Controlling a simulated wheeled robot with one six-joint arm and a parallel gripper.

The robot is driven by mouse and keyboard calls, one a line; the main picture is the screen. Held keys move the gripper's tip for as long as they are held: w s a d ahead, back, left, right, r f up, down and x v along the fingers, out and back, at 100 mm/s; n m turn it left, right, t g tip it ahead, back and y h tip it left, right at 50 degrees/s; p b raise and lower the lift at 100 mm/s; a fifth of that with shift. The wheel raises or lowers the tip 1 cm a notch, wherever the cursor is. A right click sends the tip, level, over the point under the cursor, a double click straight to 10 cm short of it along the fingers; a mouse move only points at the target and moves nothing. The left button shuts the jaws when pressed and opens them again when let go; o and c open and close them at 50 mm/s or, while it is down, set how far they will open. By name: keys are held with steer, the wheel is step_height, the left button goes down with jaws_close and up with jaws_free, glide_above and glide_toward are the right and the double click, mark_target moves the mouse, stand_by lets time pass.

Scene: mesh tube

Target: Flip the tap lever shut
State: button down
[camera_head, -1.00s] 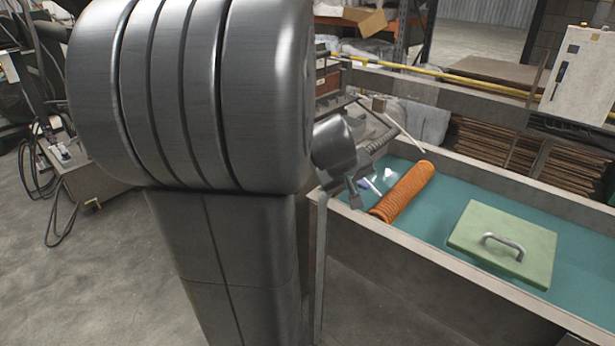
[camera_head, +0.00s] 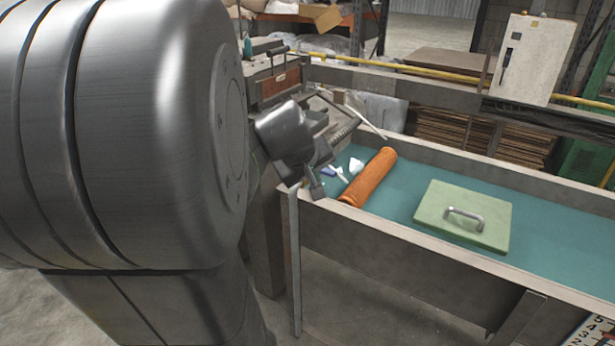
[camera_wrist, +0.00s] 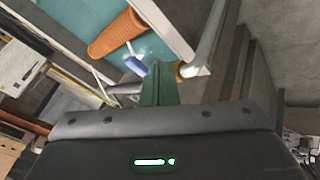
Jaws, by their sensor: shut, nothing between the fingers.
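My gripper (camera_wrist: 158,84) is shut and empty, its greenish fingers together in the wrist view. In the head view the gripper (camera_head: 316,188) hangs over the near left corner of the trough, beside the top of an upright grey pipe (camera_head: 295,260). In the wrist view the pipe (camera_wrist: 207,45) ends in a brass-coloured fitting (camera_wrist: 184,71) just right of the fingertips. A small blue piece (camera_wrist: 135,65), apparently the tap lever, lies just left of the fingertips. A blue piece (camera_head: 328,172) also shows in the head view. Contact with the fingers cannot be told.
An orange mesh tube (camera_head: 370,178) lies in the teal-floored trough (camera_head: 400,232), beside small white pieces (camera_head: 357,165). A green lid with a handle (camera_head: 464,216) lies further right. A machine with a brown box (camera_head: 278,83) stands behind the trough's left end.

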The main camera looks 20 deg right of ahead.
steer(key=s+a+r, duration=0.1)
steer(key=s+r, duration=0.3)
steer(key=r, duration=0.1)
steer(key=shift+r, duration=0.15)
